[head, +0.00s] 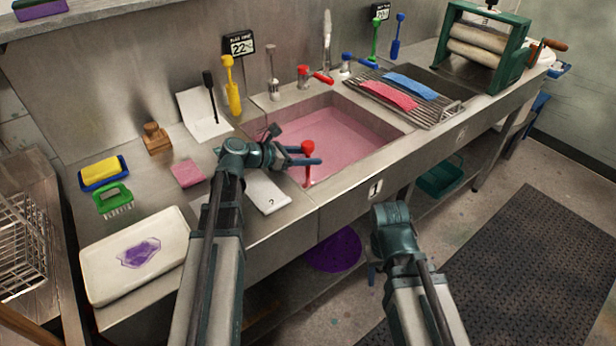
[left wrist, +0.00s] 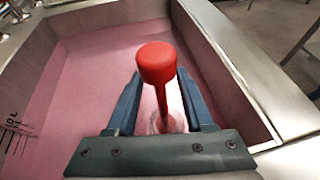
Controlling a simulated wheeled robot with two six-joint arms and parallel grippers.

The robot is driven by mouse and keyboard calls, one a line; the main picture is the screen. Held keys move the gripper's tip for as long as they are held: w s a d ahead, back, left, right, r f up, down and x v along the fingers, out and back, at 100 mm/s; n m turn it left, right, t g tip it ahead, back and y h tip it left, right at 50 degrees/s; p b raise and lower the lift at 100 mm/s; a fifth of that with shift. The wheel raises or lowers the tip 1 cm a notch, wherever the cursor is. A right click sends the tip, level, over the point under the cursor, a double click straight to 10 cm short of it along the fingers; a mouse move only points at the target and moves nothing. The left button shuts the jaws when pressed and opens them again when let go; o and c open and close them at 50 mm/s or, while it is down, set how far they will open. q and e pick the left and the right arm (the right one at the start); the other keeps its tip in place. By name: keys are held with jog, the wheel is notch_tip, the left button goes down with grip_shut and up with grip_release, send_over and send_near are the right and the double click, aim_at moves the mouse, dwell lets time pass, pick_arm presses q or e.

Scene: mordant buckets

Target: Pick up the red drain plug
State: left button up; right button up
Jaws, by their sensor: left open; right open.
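The red drain plug (head: 308,147) stands upright at the front of the pink-filled sink, a red knob on a thin stem. In the left wrist view its knob (left wrist: 157,62) is near the middle and its stem runs down between my fingers; its lower end is in the pink liquid and unclear. My left gripper (head: 311,156) is open, with one blue finger on each side of the stem and the knob above them. In the left wrist view the gripper (left wrist: 160,88) shows gaps beside the stem. My right gripper (head: 373,274) is mostly hidden behind its arm, low before the counter, apart from the plug.
The sink (head: 350,135) has a steel front edge close to my left gripper. A dark-handled tool (head: 268,132) leans at the sink's left. A rack (head: 400,98) with pink and blue cloths lies right. A white tray (head: 110,270) is at the left.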

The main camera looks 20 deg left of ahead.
pick_arm(q)
grip_shut()
dwell(1.4)
